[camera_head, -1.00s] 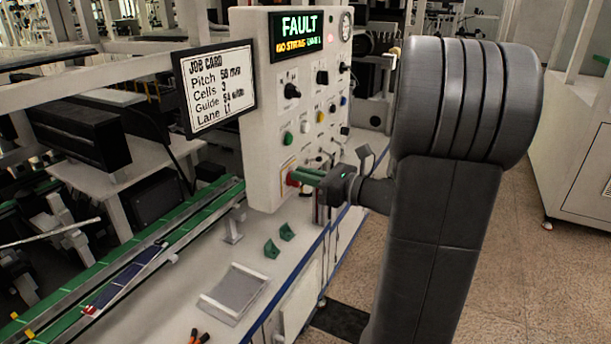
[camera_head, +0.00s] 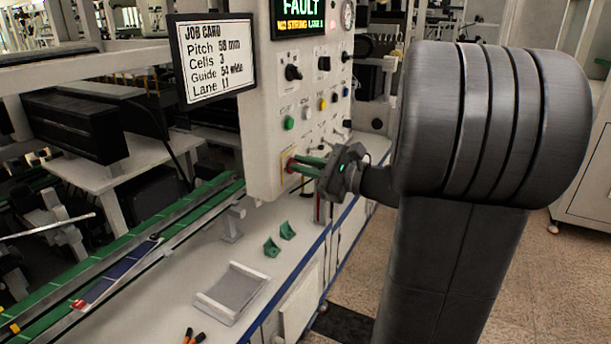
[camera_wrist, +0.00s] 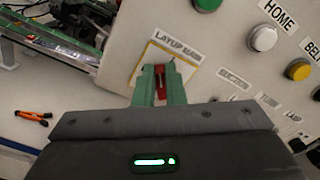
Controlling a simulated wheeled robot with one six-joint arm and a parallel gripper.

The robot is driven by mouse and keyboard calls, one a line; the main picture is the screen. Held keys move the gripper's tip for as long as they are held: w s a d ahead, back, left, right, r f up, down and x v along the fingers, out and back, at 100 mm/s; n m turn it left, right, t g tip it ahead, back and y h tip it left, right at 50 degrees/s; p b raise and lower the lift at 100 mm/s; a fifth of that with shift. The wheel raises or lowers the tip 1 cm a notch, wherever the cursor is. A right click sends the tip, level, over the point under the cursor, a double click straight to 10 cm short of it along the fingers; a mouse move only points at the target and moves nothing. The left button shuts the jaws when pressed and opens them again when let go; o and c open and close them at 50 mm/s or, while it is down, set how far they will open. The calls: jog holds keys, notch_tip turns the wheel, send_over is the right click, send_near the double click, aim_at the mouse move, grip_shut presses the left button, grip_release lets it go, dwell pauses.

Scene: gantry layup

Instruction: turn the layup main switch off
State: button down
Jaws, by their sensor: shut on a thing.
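The layup main switch has a red handle (camera_wrist: 160,80) on a yellow-edged plate under a "LAYUP MAIN" label (camera_wrist: 178,50) in the wrist view. In the head view the switch (camera_head: 288,163) is low on the white control panel (camera_head: 262,120). My gripper (camera_wrist: 159,88) has its green fingers closed on the red handle, one on each side. In the head view my gripper (camera_head: 300,165) reaches the panel from the right. The fingers hide part of the handle. The display (camera_head: 303,20) reads "FAULT" in green.
Green, white and yellow buttons and black knobs sit above and right of the switch, including a green button (camera_head: 289,123). A job card (camera_head: 213,60) hangs at the left. Below are a grey tray (camera_head: 232,292), two green blocks (camera_head: 272,247) and orange-handled pliers (camera_wrist: 33,116).

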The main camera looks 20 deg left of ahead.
jog(key=n+b, duration=0.3)
jog(key=f+n+b, duration=0.1)
jog(key=n+b, duration=0.2)
jog(key=b, duration=0.1)
jog(key=n+b, duration=0.3)
jog(key=shift+s+f+b, duration=0.4)
jog(key=shift+n+b, duration=0.8)
jog(key=shift+n, duration=0.2)
jog(key=shift+r, duration=0.1)
jog(key=c, duration=1.5)
grip_release()
jog(key=s+d+p, duration=0.1)
jog(key=d, duration=1.2)
jog(key=shift+d+p, duration=0.4)
jog(key=shift+a, duration=0.1)
